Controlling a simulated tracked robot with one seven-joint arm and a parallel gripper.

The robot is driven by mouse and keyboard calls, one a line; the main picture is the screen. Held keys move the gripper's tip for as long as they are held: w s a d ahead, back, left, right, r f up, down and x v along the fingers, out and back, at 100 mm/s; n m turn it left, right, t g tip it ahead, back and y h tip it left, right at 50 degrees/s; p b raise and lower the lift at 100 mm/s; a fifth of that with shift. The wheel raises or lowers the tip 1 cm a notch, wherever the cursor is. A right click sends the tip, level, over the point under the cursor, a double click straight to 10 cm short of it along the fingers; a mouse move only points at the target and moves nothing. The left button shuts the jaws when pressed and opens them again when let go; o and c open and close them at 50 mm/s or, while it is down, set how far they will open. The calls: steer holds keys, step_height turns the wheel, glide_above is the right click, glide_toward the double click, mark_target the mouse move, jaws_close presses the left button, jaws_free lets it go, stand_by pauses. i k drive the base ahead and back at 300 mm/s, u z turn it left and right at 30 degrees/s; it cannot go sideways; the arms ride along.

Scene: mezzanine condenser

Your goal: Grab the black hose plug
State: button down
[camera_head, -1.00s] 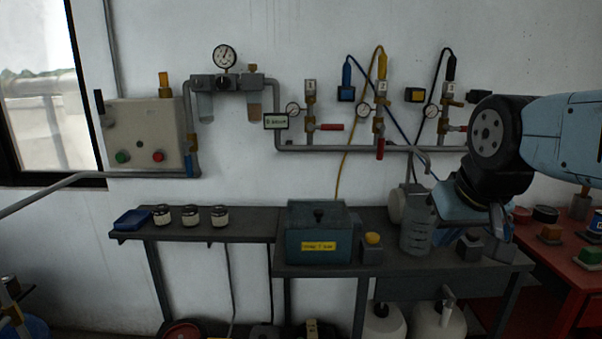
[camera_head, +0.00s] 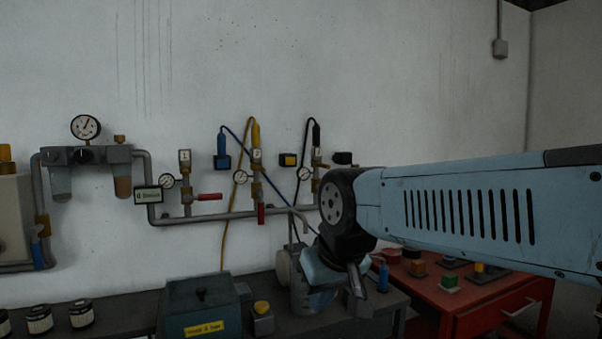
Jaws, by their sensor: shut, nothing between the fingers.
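The black hose plug (camera_head: 316,133) stands upright at the top of the rightmost valve branch on the wall, with a black hose curving down from it to the left. My gripper (camera_head: 357,282) hangs at the end of my blue arm, lower right of the plug and well apart from it, in front of the bench. It points down, looks small and dark, and is shut with nothing in it. My arm's black joint covers part of the pipe below the plug.
A pipe (camera_head: 230,214) with gauges and red handles runs below. A green-grey box (camera_head: 203,310) stands on the bench; a red table (camera_head: 470,300) is at right.

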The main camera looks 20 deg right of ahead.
mark_target(316, 129)
steer(key=k, duration=0.55)
steer(key=z, duration=0.65)
steer(key=i, duration=1.65)
steer(key=u, duration=0.25)
